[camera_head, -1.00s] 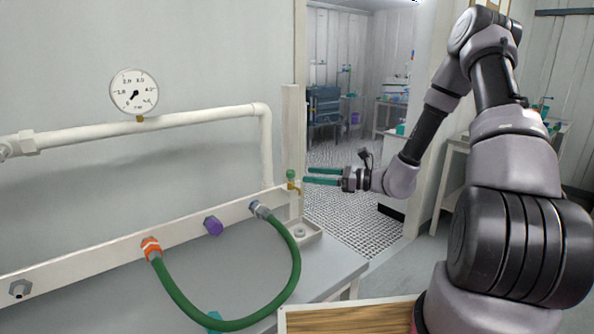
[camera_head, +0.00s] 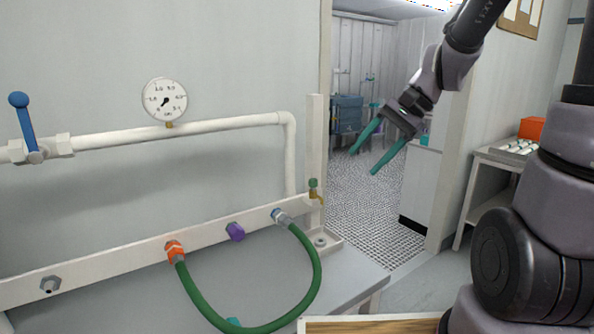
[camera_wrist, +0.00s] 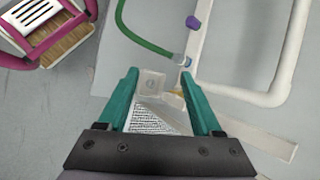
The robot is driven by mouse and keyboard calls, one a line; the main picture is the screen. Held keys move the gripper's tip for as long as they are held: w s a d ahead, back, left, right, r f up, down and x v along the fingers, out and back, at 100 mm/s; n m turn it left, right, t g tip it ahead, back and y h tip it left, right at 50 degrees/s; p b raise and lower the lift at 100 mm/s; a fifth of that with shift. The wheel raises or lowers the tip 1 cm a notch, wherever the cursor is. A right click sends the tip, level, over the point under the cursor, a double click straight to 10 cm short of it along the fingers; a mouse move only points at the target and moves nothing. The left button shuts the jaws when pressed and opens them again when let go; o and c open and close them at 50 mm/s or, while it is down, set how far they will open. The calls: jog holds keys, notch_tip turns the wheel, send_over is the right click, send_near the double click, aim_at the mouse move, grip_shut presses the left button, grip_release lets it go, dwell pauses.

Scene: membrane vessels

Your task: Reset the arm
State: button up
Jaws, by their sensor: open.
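My gripper (camera_head: 364,155) is open and empty, with two teal fingers. In the head view it hangs in the air at the upper right, in front of the doorway and clear of the bench. Its fingers point down and to the left. In the wrist view my gripper (camera_wrist: 160,88) has its fingers spread wide, with nothing between them but the bench corner and floor grating beyond. My arm reaches up along the right side of the head view, partly cut off by the top edge.
A bench (camera_head: 345,273) carries a white rail with an orange fitting (camera_head: 174,251), a purple plug (camera_head: 235,231) and a green hose (camera_head: 314,283). A brass tap (camera_head: 315,192) stands at the rail's end. A gauge (camera_head: 165,100) and blue-handled valve (camera_head: 25,122) are on the wall pipe.

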jog(key=s+d+r+n+t+h, duration=0.3)
jog(key=s+d+r+t+h, duration=0.2)
jog(key=s+d+r, duration=0.3)
notch_tip(320, 180, up, 3)
jog(key=shift+d+f+n+t, duration=0.15)
jog(key=shift+d+n+t, duration=0.15)
jog(key=shift+d+t, duration=0.35)
